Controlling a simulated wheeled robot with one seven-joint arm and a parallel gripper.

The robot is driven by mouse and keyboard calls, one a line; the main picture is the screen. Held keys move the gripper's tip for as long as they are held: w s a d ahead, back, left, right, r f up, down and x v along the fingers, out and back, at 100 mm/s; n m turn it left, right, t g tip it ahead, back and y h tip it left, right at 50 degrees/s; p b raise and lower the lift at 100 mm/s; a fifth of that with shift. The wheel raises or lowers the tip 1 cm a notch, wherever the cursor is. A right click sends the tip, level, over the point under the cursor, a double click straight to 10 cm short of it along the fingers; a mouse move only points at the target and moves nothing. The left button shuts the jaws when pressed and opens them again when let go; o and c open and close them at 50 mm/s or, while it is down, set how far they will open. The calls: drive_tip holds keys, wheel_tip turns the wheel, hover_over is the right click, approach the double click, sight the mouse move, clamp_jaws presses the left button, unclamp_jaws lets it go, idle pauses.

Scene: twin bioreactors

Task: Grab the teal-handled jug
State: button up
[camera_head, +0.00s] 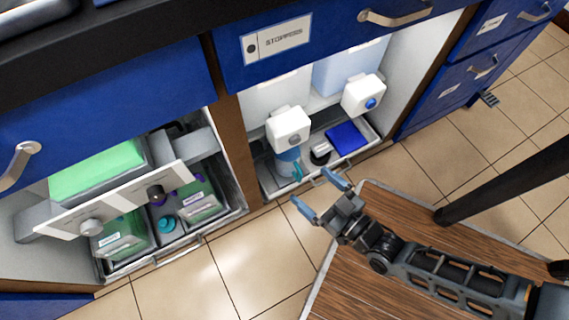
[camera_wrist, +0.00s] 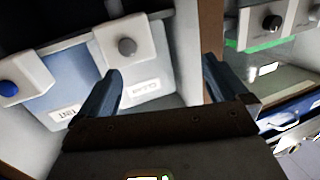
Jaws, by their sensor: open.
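The teal-handled jug (camera_head: 287,158) stands in a tray in the right-hand open cabinet, under a white dispenser with a grey knob. Its teal handle (camera_head: 297,172) faces outward, and the dispenser hides its upper part. My gripper (camera_head: 319,194) is open and empty, in front of the tray's front edge and a little to the right of the jug, apart from it. In the wrist view my gripper's fingers (camera_wrist: 158,88) are spread with nothing between them. I cannot make out the jug in the wrist view.
The grey-knob dispenser (camera_head: 288,126) overhangs the jug; a blue-knob dispenser (camera_head: 363,96) is to its right. A dark blue box (camera_head: 347,137) and a small black-and-white item (camera_head: 320,153) share the tray (camera_head: 268,181). A brown divider (camera_head: 240,135) separates the left cabinet, which holds green-filled containers.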

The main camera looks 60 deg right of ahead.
sight(295, 162)
drive_tip(key=w+d+f+m+h+b, duration=0.1)
drive_tip(key=d+f, duration=0.1)
drive_tip(key=f, duration=0.2)
drive_tip(key=w+d+f+h+b, duration=0.1)
drive_tip(key=d+f, duration=0.1)
drive_tip(key=f, duration=0.2)
drive_tip(key=w+d+f+m+g+h+b, duration=0.1)
drive_tip(key=w+f+h, duration=0.1)
drive_tip(key=f, duration=0.2)
drive_tip(key=shift+d+f+m, duration=0.2)
drive_tip(key=shift+d+m, duration=0.1)
drive_tip(key=shift+d, duration=0.1)
drive_tip(key=shift+w+d+f, duration=0.2)
drive_tip(key=shift+w+d, duration=0.3)
drive_tip(key=shift+w, duration=0.1)
drive_tip(key=b+x, duration=0.2)
drive_tip(key=x, duration=0.4)
drive_tip(key=shift+w+d, duration=0.2)
drive_tip(key=shift+d, duration=0.05)
drive_tip(key=c, duration=1.7)
drive_tip(key=shift+c, duration=0.3)
